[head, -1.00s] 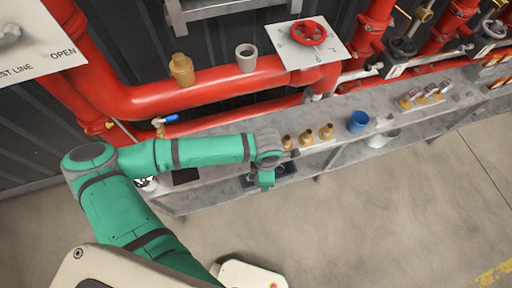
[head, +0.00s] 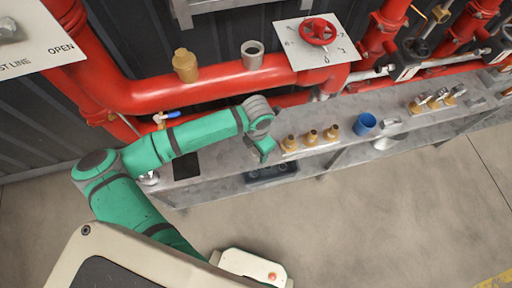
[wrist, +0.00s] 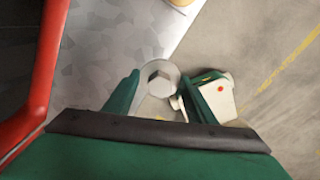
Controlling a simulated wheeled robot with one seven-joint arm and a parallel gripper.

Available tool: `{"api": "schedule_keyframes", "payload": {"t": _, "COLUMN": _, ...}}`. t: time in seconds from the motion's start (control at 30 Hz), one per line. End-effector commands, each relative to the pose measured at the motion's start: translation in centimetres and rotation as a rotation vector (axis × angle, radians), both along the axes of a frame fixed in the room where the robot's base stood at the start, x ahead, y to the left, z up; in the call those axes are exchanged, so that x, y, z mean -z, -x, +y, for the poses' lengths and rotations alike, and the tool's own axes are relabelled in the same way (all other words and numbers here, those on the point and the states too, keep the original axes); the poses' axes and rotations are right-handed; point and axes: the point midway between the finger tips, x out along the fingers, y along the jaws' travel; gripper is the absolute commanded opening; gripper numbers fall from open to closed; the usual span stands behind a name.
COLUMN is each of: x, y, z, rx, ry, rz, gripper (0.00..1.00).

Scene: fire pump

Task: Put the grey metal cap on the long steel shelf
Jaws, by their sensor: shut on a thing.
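The grey metal cap (wrist: 158,80) is a round piece with a hexagonal top. In the wrist view it sits between the two fingers of my gripper (wrist: 160,88), which is shut on it. In the head view my gripper (head: 264,152) hangs by the front edge of the long steel shelf (head: 222,162), left of the brass fittings. The cap is hidden there or too small to make out. The shelf also shows in the wrist view (wrist: 115,42), with its edge running close to the cap. I cannot tell the height of the cap over the shelf.
Several brass fittings (head: 311,138) stand in a row on the shelf, with a blue cup (head: 364,124) to their right. A dark flat plate (head: 186,165) lies at the left. Thick red pipes (head: 200,92) run behind the shelf. Bare shelf lies between plate and fittings.

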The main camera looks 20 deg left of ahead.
Motion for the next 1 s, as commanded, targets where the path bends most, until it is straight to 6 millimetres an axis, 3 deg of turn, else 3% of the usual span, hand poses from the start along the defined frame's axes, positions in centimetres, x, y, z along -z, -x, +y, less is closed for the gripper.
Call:
{"api": "schedule_keyframes", "payload": {"t": 0.1, "x": 2.3, "y": -1.5, "z": 0.6, "rx": -0.003, "ry": 0.001, "rz": 0.003, "gripper": 0.24}}
{"api": "schedule_keyframes", "payload": {"t": 0.33, "x": 4.8, "y": -3.6, "z": 1.4, "rx": -0.001, "ry": 0.002, "rz": 0.001, "gripper": 0.24}}
{"api": "schedule_keyframes", "payload": {"t": 0.57, "x": 6.0, "y": -4.4, "z": 1.9, "rx": -0.001, "ry": -0.001, "rz": 0.001, "gripper": 0.24}}
{"api": "schedule_keyframes", "payload": {"t": 0.8, "x": 8.8, "y": -4.3, "z": 1.9, "rx": -0.002, "ry": 0.001, "rz": 0.001, "gripper": 0.24}}
{"api": "schedule_keyframes", "payload": {"t": 1.0, "x": 8.8, "y": -4.3, "z": 1.9, "rx": -0.001, "ry": 0.0, "rz": 0.0, "gripper": 0.24}}
